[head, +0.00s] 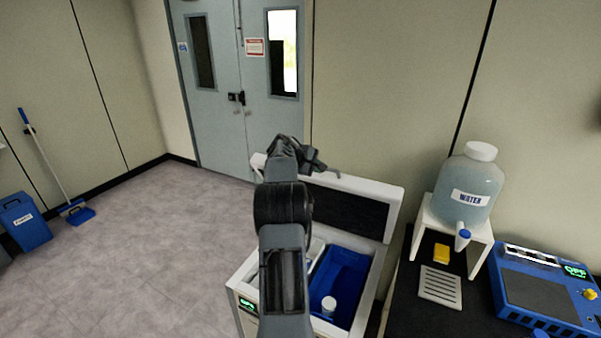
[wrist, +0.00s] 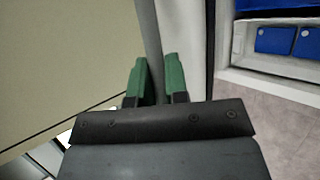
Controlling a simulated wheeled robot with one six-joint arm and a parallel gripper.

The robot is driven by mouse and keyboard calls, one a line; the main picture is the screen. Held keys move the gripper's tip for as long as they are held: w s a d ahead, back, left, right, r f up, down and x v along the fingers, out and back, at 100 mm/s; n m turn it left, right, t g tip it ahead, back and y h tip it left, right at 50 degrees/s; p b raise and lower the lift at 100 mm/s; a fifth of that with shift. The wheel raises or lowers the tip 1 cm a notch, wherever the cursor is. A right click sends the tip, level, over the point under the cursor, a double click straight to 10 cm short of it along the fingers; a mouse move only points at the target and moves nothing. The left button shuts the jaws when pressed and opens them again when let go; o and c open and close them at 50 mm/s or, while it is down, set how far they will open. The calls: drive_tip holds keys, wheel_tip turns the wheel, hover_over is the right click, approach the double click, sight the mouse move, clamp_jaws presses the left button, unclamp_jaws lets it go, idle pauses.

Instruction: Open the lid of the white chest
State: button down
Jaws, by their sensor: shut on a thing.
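The white chest (head: 376,272) stands low in front of me in the head view, with a blue interior showing. Its lid (head: 394,192) is raised and stands steeply up at the back, its dark inner panel facing me. My gripper (head: 322,166) is at the lid's upper edge, and my arm hides part of the lid and chest. In the wrist view my gripper (wrist: 155,78) has its green fingers on either side of a grey bar (wrist: 151,35) along the lid. The chest's blue inside (wrist: 275,38) shows at the upper right there.
A white-capped container (head: 329,305) sits inside the chest. To the right, a water jug (head: 470,180) on a white stand and a blue device (head: 545,285) occupy a dark bench. Grey double doors (head: 225,130) are behind.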

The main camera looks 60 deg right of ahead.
drive_tip(key=shift+d+r, duration=0.2)
drive_tip(key=shift+d, duration=0.4)
drive_tip(key=c, duration=1.1)
unclamp_jaws()
drive_tip(key=shift+w, duration=0.1)
drive_tip(key=shift+c, duration=0.2)
drive_tip(key=b+v, duration=0.3)
drive_tip(key=v, duration=1.1)
drive_tip(key=shift+c, duration=0.3)
